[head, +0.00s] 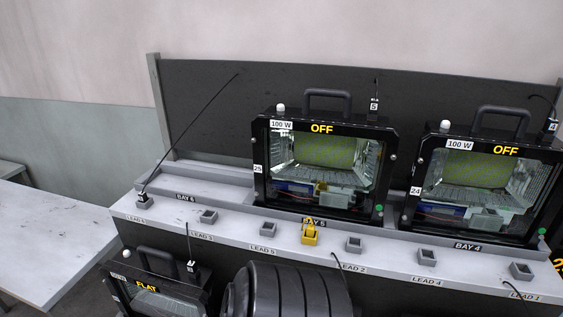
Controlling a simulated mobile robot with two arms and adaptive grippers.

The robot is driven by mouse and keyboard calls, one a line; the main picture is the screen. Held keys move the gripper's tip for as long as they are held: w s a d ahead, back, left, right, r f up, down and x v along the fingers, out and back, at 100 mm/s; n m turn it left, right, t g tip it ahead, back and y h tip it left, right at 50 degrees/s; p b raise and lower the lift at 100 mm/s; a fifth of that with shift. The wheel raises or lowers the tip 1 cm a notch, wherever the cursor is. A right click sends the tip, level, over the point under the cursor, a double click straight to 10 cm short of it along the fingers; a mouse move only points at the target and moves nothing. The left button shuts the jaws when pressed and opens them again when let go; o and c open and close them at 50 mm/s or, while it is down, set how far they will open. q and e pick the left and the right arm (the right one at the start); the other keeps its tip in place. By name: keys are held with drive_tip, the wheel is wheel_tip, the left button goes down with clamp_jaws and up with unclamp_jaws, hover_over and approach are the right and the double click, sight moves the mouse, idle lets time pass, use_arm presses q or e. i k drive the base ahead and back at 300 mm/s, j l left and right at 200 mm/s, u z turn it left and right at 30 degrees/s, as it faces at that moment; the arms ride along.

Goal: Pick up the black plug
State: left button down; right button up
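Several small black plugs with white labels are in the head view, and I cannot tell which one the task means. One black plug (142,198) sits at the left end of the bench ledge by the LEAD 6 label, with a thin cable rising to the back panel. Another, marked 5, is on top of the middle floodlight (374,108). One marked 4 is on top of the right floodlight (551,126). A further one (191,266) is on the lower left floodlight, with a cable going up. Neither of my grippers shows.
Two 100 W floodlight housings reading OFF (322,128) stand on the bench (240,226). A third reading FLAT (147,286) is lower left. Grey sockets (208,216) and one yellow piece (310,233) line the ledge. A table (50,240) at left is bare.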

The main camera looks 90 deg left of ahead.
sight(192, 269)
drive_tip(key=u, duration=2.8)
drive_tip(key=k+j+u, duration=0.1)
drive_tip(key=u, duration=0.25)
drive_tip(key=k+j+u, duration=0.1)
drive_tip(key=u, duration=0.3)
